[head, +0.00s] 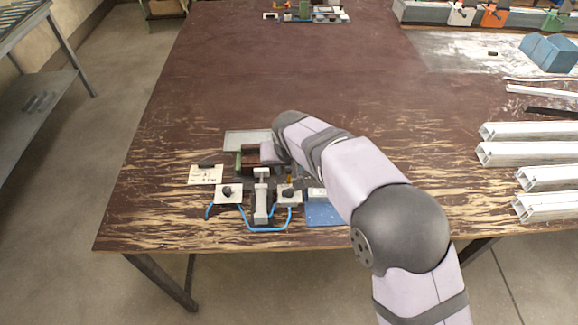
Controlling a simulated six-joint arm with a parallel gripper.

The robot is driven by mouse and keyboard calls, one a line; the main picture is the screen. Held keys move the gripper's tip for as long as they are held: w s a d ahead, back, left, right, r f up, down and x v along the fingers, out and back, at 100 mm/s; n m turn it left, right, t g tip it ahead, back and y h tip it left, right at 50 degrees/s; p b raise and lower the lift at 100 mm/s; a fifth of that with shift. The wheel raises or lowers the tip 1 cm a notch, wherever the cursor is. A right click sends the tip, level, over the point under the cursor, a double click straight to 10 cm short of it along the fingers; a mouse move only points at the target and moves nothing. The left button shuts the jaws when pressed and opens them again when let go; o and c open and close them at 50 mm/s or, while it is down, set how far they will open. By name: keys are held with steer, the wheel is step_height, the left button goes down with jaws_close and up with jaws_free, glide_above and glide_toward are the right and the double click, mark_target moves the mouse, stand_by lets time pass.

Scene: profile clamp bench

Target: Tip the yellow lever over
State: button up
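A small yellow-orange piece (289,180), probably the yellow lever, shows on the right side of the clamp fixture (233,141) near the table's front left. It is too small to tell whether it stands upright or is tilted. My arm reaches in from the lower right, and its wrist bends down over the fixture. My gripper (266,154) is low over the middle of the fixture, just behind and left of the yellow piece. Its fingertips cannot be made out, and I cannot tell whether it touches anything. My wrist hides part of the fixture.
White plates with dark knobs (228,193) and a pale upright profile (261,200) stand at the fixture's front, with a blue hose (262,230) before them. A blue plate (325,214) lies beside. White profiles (530,153) lie at the right. The table's middle is clear.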

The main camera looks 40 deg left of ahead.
jaws_close()
steer(key=shift+f+b, duration=0.2)
steer(key=shift+b, duration=0.5)
steer(key=shift+s+d+f+b, duration=0.1)
steer(key=shift+b, duration=0.5)
steer(key=t+y+b, duration=0.1)
steer(key=b, duration=0.3)
steer(key=s+d+b, duration=0.1)
steer(key=b, duration=0.3)
steer(key=shift+f+t+y, duration=0.1)
steer(key=shift+t+y, duration=0.3)
steer(key=b, duration=0.6)
steer(key=shift+s+d+f+t+y, duration=0.1)
steer(key=shift+s+d+t+y, duration=0.15)
steer(key=shift+t+y, duration=0.15)
steer(key=shift+s+b, duration=0.1)
steer(key=shift+b, duration=0.8)
steer(key=shift+d+r, duration=0.1)
steer(key=shift+r, duration=0.2)
